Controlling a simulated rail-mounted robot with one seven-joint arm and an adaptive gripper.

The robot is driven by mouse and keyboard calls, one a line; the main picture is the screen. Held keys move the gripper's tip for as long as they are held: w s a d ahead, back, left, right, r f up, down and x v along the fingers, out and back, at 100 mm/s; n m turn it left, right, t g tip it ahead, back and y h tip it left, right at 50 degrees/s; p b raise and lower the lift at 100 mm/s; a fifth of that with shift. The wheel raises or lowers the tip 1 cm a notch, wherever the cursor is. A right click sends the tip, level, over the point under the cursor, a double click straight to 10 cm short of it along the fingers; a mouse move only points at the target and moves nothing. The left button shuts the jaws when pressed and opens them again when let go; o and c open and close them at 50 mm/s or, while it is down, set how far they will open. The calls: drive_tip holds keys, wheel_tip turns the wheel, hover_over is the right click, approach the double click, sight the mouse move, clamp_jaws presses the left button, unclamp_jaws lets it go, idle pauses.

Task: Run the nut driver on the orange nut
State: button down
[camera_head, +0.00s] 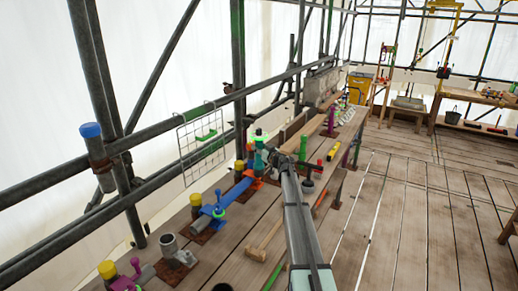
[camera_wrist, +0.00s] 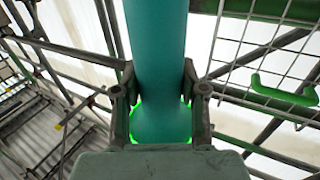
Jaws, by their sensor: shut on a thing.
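A teal cylindrical tool (camera_head: 259,160), which looks like the nut driver, stands roughly upright over the plank bench, with a bright green glow near its top. My gripper (camera_head: 268,152) comes in from the right at its upper part. In the wrist view, my gripper (camera_wrist: 160,85) is shut on the teal tool (camera_wrist: 157,40), one finger on each side, and a green glow outlines its rounded near end. An orange-red piece (camera_head: 254,183) shows at the tool's foot; I cannot tell whether it is the orange nut or a plate, or whether the tool touches it.
A blue tool (camera_head: 215,208) and yellow-capped posts (camera_head: 196,201) stand left along the bench. A green tool (camera_head: 303,148) and a wooden mallet (camera_head: 262,248) are near my arm. A wire grid (camera_head: 200,150) hangs on the scaffold behind.

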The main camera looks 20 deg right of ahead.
drive_tip(key=shift+s+a+f, duration=0.1)
drive_tip(key=shift+s+f, duration=0.1)
drive_tip(key=shift+f, duration=0.15)
idle(1.3)
drive_tip(key=shift+r, duration=0.15)
